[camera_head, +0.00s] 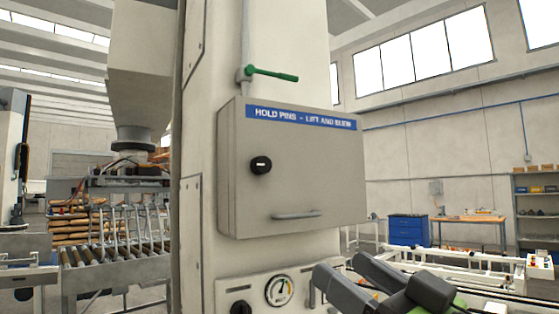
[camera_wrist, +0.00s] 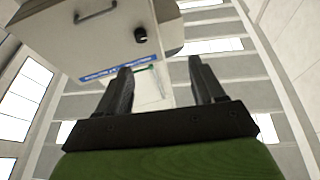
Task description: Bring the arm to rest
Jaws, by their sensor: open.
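My gripper (camera_head: 341,264) shows at the bottom right of the head view, in front of the column's lower part. Its two dark fingers point left and up, spread apart, with nothing between them. In the wrist view my gripper (camera_wrist: 160,66) is also open and empty, pointing up towards the ceiling. A grey cabinet (camera_head: 292,185) with a blue label strip is mounted on the column, shut, and sits above the fingers in the head view. The same cabinet (camera_wrist: 95,35) fills the upper left of the wrist view. Most of my arm is out of view.
The white column (camera_head: 205,110) carries a green-handled valve (camera_head: 270,74), a dark knob (camera_head: 261,165) and a pressure gauge (camera_head: 279,290). A roller conveyor (camera_head: 115,262) is at left. A blue drawer unit (camera_head: 408,231) and workbench (camera_head: 468,221) stand farther back at right.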

